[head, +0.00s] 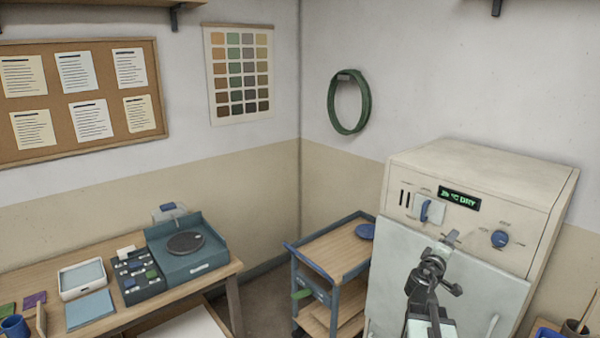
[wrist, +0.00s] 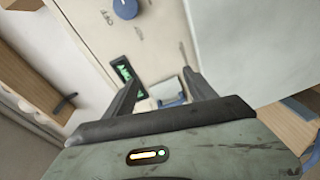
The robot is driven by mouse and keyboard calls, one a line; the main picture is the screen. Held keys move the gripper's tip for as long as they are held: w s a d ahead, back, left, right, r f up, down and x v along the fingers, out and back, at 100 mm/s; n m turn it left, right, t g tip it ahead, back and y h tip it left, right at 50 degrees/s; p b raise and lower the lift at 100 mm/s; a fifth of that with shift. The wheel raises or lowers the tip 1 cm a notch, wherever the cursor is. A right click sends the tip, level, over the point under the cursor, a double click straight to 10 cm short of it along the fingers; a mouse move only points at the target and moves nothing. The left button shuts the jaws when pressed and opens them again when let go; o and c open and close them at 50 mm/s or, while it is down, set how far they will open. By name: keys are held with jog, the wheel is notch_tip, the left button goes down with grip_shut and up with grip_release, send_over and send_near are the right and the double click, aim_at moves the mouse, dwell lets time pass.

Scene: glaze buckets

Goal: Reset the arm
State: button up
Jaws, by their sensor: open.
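My gripper (head: 447,240) is raised in front of the upper part of a cream kiln-like cabinet (head: 400,245) in the head view. In the wrist view my gripper (wrist: 163,80) shows two dark fingers spread apart with nothing held between them. Beyond the fingers lie the cabinet's control panel, a blue-handled switch on a pale plate (wrist: 168,92) and a green-lit display (wrist: 125,73). In the head view the switch's blue handle (head: 425,211) is just left of the gripper, and the display (head: 459,198) reads "DRY" at its end. I cannot tell whether the fingers touch the panel.
A blue knob (head: 500,239) is on the panel's right. A wooden bench (head: 215,278) at left holds a blue-grey wheel unit (head: 188,250) and trays. A green hoop (head: 334,112) hangs on the wall.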

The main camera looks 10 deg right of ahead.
jog(key=w+a+f+m+g+y+b, duration=0.1)
jog(key=a+f+m+g+y+b, duration=0.15)
jog(key=a+f, duration=0.8)
jog(key=a+f+m+g+y+b, duration=0.15)
jog(key=a+f+y, duration=0.25)
jog(key=a+f, duration=0.7)
jog(key=s+a+f+m+g+y, duration=0.1)
jog(key=s+a+f+g+y, duration=0.1)
jog(key=s+a, duration=0.4)
jog(key=s+a+f+m+g+y, duration=0.1)
jog(key=s+a+f+g+y, duration=0.2)
jog(key=s+a, duration=0.4)
jog(key=a+g+y, duration=0.1)
jog(key=a+g, duration=0.1)
jog(key=a, duration=0.3)
jog(key=shift+s+y+p, duration=0.3)
jog(key=shift+y+p, duration=0.05)
jog(key=shift+p, duration=0.05)
jog(key=shift+a, duration=0.1)
